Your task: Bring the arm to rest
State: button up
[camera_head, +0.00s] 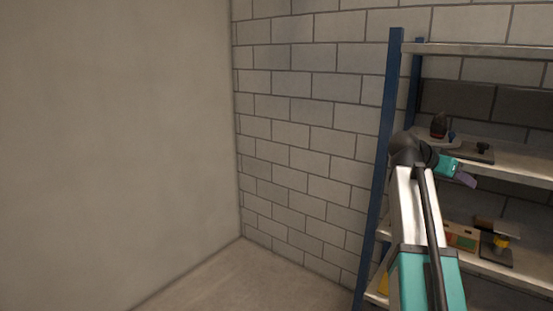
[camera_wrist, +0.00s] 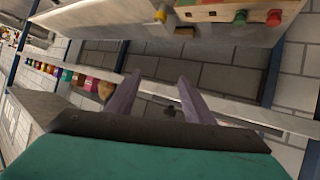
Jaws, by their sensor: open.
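My arm, with white and teal links, reaches up at the right of the head view in front of a blue-posted shelf unit (camera_head: 386,130). My gripper (camera_head: 467,180) shows small at its end, close to the shelves and partly turned away. In the wrist view my gripper (camera_wrist: 153,82) has two purple-grey fingers standing apart with nothing between them. Behind the fingers runs a pale shelf edge (camera_wrist: 240,108), seen tilted.
The middle shelf holds a dark red and black object (camera_head: 438,126). The lower shelf holds a box with coloured parts (camera_head: 461,238) and a yellow-topped item (camera_head: 501,241). Several coloured pots (camera_wrist: 88,84) line up at left in the wrist view. The floor (camera_head: 235,275) at left is clear.

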jog(key=w+a+f+n+g+y, duration=0.15)
jog(key=a+f, duration=0.25)
jog(key=f, duration=0.9)
jog(key=w+a+f+n+t+y, duration=0.15)
jog(key=a+f, duration=0.25)
jog(key=f, duration=1)
jog(key=s+a+f+n+g+y, duration=0.1)
jog(key=s+a+f, duration=0.15)
jog(key=f, duration=0.55)
jog(key=s+a+f+n+g, duration=0.15)
jog(key=a+f, duration=0.25)
jog(key=f, duration=0.4)
jog(key=s+a+f+n+g+y, duration=0.1)
jog(key=s+a+f, duration=0.2)
jog(key=f, duration=0.5)
jog(key=s+a+f+n+g+y, duration=0.1)
jog(key=s+a+f, duration=0.4)
jog(key=s+f, duration=0.45)
jog(key=s+a+f+n+g+y, duration=0.2)
jog(key=s+a+f, duration=0.3)
jog(key=s+f, duration=0.5)
jog(key=s+a+f+n+g+y, duration=0.1)
jog(key=s+a+f+n+y, duration=0.1)
jog(key=s+a, duration=0.3)
jog(key=s+a+f+n+y, duration=0.2)
jog(key=s+a+f, duration=0.3)
jog(key=s, duration=0.5)
jog(key=shift+a+g, duration=0.35)
